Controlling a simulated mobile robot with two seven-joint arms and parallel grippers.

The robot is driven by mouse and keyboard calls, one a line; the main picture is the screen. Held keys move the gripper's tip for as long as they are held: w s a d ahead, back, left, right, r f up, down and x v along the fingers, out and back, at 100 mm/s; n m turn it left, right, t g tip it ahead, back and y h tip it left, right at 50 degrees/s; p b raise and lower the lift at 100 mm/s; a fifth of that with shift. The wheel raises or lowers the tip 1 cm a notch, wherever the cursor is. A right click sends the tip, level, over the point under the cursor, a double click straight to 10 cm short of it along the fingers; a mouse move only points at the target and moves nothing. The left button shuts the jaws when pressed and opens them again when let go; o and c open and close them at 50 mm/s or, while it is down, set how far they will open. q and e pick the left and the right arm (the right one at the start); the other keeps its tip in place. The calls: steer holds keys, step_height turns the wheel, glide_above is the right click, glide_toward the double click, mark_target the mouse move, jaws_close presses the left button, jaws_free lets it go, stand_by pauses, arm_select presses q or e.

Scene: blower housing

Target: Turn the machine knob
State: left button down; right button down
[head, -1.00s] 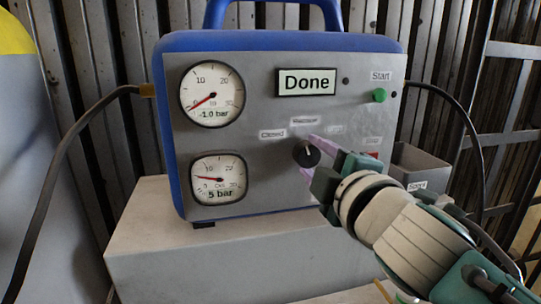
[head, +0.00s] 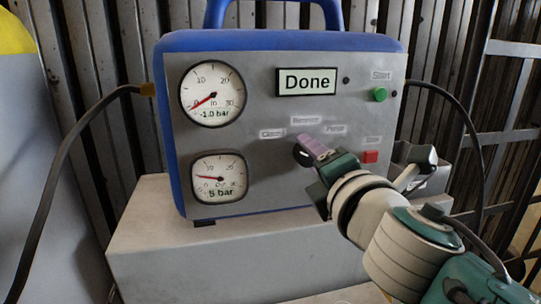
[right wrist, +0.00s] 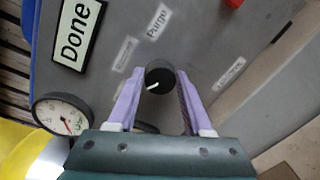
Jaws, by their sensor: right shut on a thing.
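The machine (head: 270,190) is a blue case with a grey front panel. Its round black knob (head: 301,154) sits below the labels and is partly hidden by a finger in the head view. In the right wrist view the knob (right wrist: 160,77) shows a short white mark toward the lower left, and the two lilac fingers stand on either side of it. My right gripper (right wrist: 158,98) is shut on the knob; it also shows in the head view (head: 314,150). The labels "Remove" (head: 305,120) and "Purge" (head: 336,129) are in sight. My left gripper is not in view.
The screen (head: 307,82) reads "Done". A green button (head: 379,94) and a red button (head: 370,157) are on the panel's right. Two gauges (head: 212,94) are on the left. The machine stands on a grey block (head: 235,260); cables run from both sides.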

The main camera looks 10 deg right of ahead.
stand_by(0.5)
steer(key=shift+c, duration=1.5)
jaws_free()
steer(key=s+p, duration=0.1)
steer(key=s, duration=0.9)
steer(key=shift+r, duration=0.3)
